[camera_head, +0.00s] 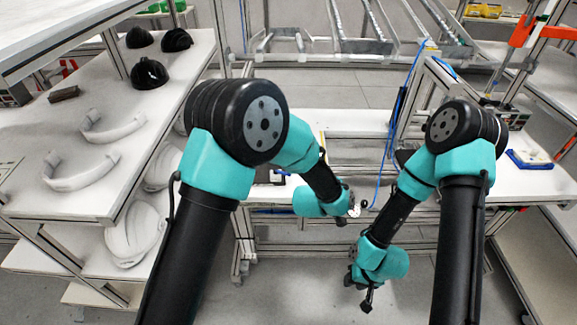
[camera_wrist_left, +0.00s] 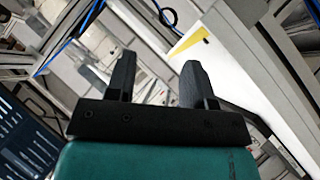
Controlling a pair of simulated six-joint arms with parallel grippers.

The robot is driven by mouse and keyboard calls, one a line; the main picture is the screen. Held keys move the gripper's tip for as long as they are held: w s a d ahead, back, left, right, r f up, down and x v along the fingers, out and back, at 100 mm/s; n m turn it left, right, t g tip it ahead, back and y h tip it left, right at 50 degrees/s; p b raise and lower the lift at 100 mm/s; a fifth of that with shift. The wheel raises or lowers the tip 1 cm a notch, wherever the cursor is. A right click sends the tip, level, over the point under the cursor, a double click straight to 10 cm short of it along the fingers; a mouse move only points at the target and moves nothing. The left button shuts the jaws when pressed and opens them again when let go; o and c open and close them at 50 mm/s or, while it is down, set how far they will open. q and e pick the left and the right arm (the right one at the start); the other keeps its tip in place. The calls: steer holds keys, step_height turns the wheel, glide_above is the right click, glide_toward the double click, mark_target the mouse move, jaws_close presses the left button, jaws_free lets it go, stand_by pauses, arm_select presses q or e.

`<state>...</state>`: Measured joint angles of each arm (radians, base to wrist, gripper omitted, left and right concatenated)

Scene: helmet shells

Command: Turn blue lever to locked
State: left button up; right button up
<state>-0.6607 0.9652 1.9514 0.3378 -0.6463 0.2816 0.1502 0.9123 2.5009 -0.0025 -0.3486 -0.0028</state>
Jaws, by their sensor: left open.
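I cannot make out a blue lever for certain in either view. My left gripper (camera_wrist_left: 157,75) is open, with its two black fingers apart and nothing between them in the left wrist view. In the head view the left arm reaches in toward the middle, and its gripper end is small and partly hidden. My right gripper (camera_head: 367,301) hangs low in the middle of the head view, pointing down over the floor. Its fingers are too small to tell whether they are open or shut, and I see nothing held in it.
Black helmet shells (camera_head: 149,73) and pale curved parts (camera_head: 82,172) rest on the left shelf (camera_head: 30,135). A blue cable (camera_head: 392,145) hangs near the middle. A blue tray (camera_head: 528,160) lies on the right table. A white bench edge (camera_wrist_left: 215,70) lies close beyond the left fingers.

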arm_select(q)
step_height(320, 180, up, 3)
steer(key=w+d+g, duration=0.2)
steer(key=w+g, duration=0.1)
steer(key=g, duration=0.1)
steer(key=w+a+r+n+g+y, duration=0.2)
steer(key=w+a+r+g+y, duration=0.2)
steer(key=a+r, duration=1.1)
step_height(320, 180, up, 2)
steer(key=g+y, duration=0.1)
steer(key=y, duration=0.1)
steer(key=shift+a+r+n+g+y, duration=0.25)
steer(key=shift+a+n+g+y, duration=0.05)
steer(key=shift+a+n+y, duration=0.1)
step_height(320, 180, down, 18)
steer(key=shift+r, duration=0.25)
